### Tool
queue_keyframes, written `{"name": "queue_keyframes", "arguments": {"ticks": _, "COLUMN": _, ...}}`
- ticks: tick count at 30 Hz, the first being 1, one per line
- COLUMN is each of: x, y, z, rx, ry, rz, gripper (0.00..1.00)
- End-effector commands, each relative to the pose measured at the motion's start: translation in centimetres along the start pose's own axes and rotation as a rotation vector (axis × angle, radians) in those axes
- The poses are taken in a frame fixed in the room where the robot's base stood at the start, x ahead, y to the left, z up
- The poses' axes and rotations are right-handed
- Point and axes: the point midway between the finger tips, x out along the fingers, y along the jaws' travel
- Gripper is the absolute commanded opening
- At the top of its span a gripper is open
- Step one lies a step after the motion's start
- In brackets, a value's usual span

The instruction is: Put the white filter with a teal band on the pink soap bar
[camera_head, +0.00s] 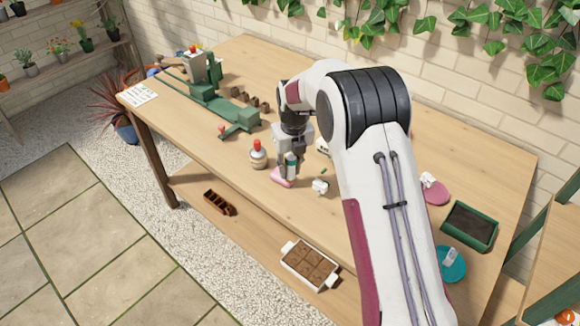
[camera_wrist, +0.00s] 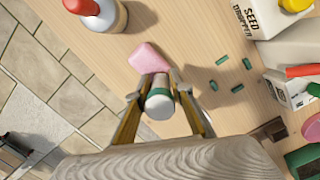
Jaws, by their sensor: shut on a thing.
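My gripper (camera_head: 288,173) is shut on the white filter with a teal band, which shows between the fingers in the wrist view (camera_wrist: 159,103) and partly in the head view (camera_head: 291,160). The filter is held with its white end toward the wrist camera. The pink soap bar (camera_head: 279,180) lies on the wooden table, right at the gripper's fingertips. In the wrist view the soap bar (camera_wrist: 148,57) shows just beyond the filter, which overlaps its near edge. I cannot tell whether filter and soap touch.
A round bottle with a red cap (camera_head: 258,155) stands left of the soap. A white seed dropper box (camera_wrist: 262,18) and several small green pieces (camera_wrist: 237,88) lie to the right in the wrist view. A green soil tray (camera_head: 468,227) and teal saucer (camera_head: 462,270) are at the table's right.

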Motion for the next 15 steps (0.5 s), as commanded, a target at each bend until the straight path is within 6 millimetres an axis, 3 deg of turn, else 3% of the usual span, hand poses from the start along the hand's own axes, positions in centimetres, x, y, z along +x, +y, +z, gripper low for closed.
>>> {"name": "queue_keyframes", "arguments": {"ticks": 2, "x": 0.19, "y": 0.00, "z": -0.03, "rx": 0.000, "ry": 0.000, "rz": 0.000, "gripper": 0.00}}
{"name": "queue_keyframes", "arguments": {"ticks": 3, "x": 0.16, "y": 0.00, "z": -0.03, "rx": 0.000, "ry": 0.000, "rz": 0.000, "gripper": 0.32}}
{"name": "queue_keyframes", "arguments": {"ticks": 4, "x": 0.16, "y": 0.00, "z": -0.03, "rx": 0.000, "ry": 0.000, "rz": 0.000, "gripper": 0.38}}
{"name": "queue_keyframes", "arguments": {"ticks": 15, "x": 0.08, "y": 0.01, "z": -0.02, "rx": 0.000, "ry": 0.000, "rz": 0.000, "gripper": 0.38}}
